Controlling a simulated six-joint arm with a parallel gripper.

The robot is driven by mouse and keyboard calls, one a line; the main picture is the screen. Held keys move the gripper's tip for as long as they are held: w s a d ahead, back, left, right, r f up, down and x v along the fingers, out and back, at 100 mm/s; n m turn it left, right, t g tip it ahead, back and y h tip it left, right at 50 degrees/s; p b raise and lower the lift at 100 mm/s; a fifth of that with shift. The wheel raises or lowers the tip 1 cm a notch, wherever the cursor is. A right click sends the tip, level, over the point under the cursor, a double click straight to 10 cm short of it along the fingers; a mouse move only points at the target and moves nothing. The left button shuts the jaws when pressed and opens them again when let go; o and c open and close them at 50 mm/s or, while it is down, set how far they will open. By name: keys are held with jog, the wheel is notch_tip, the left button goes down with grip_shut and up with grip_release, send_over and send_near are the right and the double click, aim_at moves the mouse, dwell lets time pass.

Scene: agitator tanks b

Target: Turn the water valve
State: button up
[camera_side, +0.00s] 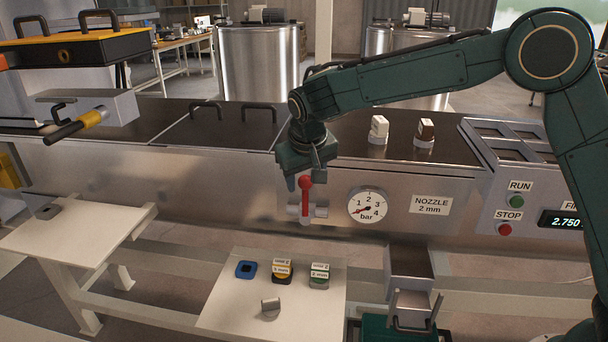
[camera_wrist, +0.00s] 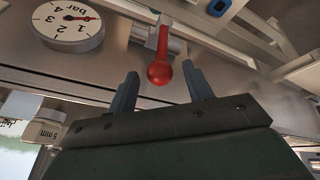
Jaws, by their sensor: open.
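The water valve has a red lever (camera_side: 305,197) with a round knob at its top, standing upright on a short silver pipe at the front of the steel bench. In the wrist view the red knob (camera_wrist: 160,73) lies between my two fingers, with a gap showing on each side. My gripper (camera_side: 306,172) is open and points down just above the lever; its fingers (camera_wrist: 160,68) are partly hidden in the side view. The pressure gauge (camera_side: 367,206) is right of the valve, its needle at the low end of the scale.
A nozzle label (camera_side: 431,205) and a panel with a RUN button (camera_side: 515,202) and STOP button (camera_side: 505,230) are to the right. Small labelled blocks stand on the bench top (camera_side: 379,129) and on the lower white shelf (camera_side: 319,274). Space in front of the valve is clear.

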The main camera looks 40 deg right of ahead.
aim_at(305, 200)
jog(key=shift+x, duration=2.15)
jog(key=shift+c, duration=0.2)
grip_shut()
